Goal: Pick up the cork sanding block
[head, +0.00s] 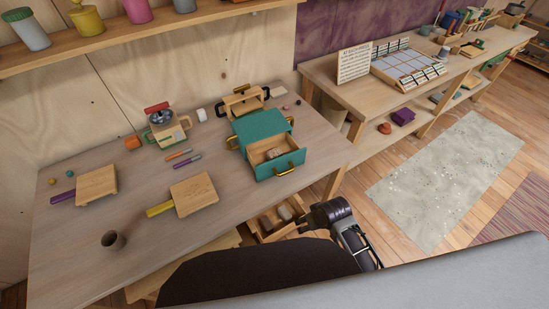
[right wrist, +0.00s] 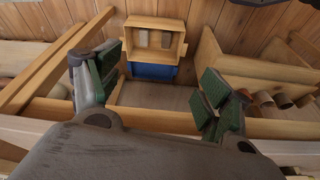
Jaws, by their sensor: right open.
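One is a pale tan block (right wrist: 142,39), the other a browner block (right wrist: 167,43). I cannot tell for sure which is the cork sanding block. My right gripper (right wrist: 160,88) is open and empty, its green-padded fingers apart, with the drawer ahead and between them. In the head view the right gripper (head: 353,240) is right of the drawer. My left gripper is out of view.
A teal cabinet (head: 262,125) with an open upper drawer (head: 292,160) holding a roundish item stands on the bench (head: 235,222). A second bench (head: 345,92) is at right.

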